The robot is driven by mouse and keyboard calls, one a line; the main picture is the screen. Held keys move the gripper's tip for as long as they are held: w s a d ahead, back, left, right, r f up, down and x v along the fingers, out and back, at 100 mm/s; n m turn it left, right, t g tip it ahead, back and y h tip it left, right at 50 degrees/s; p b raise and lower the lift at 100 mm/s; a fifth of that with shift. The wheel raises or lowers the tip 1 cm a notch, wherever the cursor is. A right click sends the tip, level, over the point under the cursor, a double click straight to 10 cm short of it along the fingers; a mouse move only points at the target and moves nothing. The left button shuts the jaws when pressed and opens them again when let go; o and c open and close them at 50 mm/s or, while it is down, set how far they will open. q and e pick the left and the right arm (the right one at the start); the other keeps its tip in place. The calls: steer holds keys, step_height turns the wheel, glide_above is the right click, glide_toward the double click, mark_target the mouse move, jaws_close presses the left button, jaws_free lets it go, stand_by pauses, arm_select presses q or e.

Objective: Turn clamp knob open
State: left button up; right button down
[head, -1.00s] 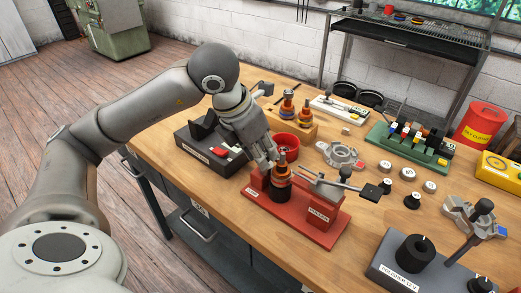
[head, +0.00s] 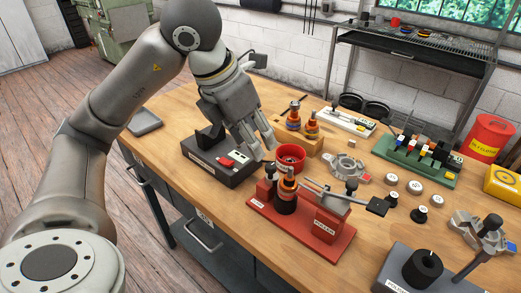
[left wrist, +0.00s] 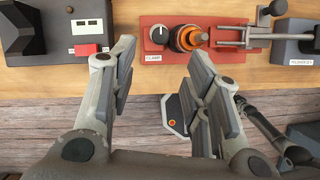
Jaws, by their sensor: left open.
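The red puller fixture (head: 318,252) stands on the bench. Its dark clamp knob (head: 270,171) is at its left end, beside a rotor with orange windings (head: 287,186) standing upright in it. In the left wrist view the clamp knob (left wrist: 159,34) shows from above with a white mark, behind the CLAMP label (left wrist: 152,58). My left gripper (head: 262,147) is open and empty, above and behind the knob, apart from it. In the left wrist view its fingers (left wrist: 160,55) spread on either side of the knob's position. My right gripper is not in view.
A dark box with a red switch (head: 233,160) is left of the fixture. A red bowl (head: 291,156) and a grey housing (head: 349,167) stand behind it. The puller's lever (head: 345,198) reaches right. A grey block with a black cylinder (head: 423,268) is at front right.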

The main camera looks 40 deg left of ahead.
arm_select(q)
steer(key=shift+v, duration=1.4)
